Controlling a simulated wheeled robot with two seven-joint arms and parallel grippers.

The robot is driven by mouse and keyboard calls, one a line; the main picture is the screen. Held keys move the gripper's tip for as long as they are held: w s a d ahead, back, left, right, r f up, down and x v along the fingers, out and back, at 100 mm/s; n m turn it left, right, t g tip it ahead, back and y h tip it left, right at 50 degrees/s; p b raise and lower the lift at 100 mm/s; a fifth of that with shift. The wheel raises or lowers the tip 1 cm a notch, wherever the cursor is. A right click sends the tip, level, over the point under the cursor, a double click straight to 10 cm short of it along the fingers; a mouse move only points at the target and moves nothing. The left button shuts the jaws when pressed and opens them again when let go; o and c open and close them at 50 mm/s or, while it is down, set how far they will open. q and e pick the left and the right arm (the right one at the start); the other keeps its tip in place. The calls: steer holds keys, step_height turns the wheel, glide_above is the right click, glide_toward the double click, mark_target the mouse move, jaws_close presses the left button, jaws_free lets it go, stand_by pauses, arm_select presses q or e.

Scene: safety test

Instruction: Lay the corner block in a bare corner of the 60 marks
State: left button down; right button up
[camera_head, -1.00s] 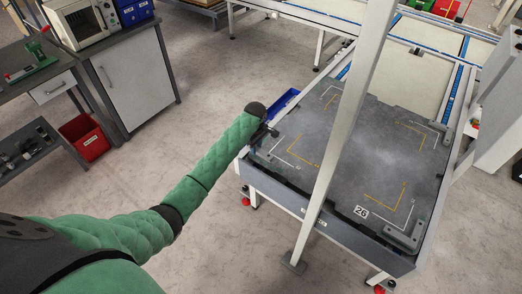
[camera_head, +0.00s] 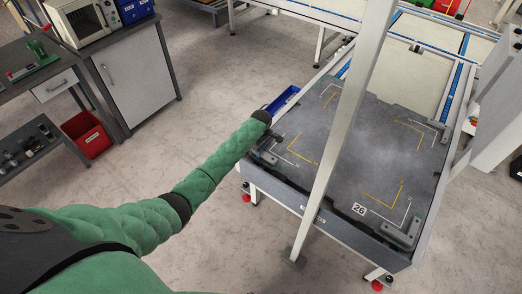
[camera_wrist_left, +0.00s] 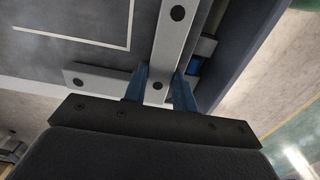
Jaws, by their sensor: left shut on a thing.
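My left gripper (camera_wrist_left: 160,88) is shut on a light grey L-shaped corner block (camera_wrist_left: 178,30) with dark round holes. Its blue fingers stand on both sides of the block near its bend. The block lies along the plate's edge, outside a white corner line (camera_wrist_left: 129,40) and apart from it. I cannot tell whether it rests on the plate. In the head view the left gripper (camera_head: 266,138) is small at the near left corner of the dark grey plate (camera_head: 350,160). The plate bears white and orange corner marks; their numbers are too small to read. My right gripper is not in view.
A grey corner block (camera_head: 400,236) sits at the plate's near right corner beside a "26" label (camera_head: 359,209). A white post (camera_head: 345,125) stands in front of the plate. A blue bin (camera_head: 284,98) is beyond the gripper. The plate's middle is clear.

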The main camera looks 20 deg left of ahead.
arm_select(q)
steer(key=c, duration=1.1)
jaws_free()
steer(key=shift+f, duration=0.1)
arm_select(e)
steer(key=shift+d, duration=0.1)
arm_select(q)
steer(key=shift+r, duration=0.3)
steer(key=shift+r+b, duration=1.55)
steer(key=shift+r, duration=4.3)
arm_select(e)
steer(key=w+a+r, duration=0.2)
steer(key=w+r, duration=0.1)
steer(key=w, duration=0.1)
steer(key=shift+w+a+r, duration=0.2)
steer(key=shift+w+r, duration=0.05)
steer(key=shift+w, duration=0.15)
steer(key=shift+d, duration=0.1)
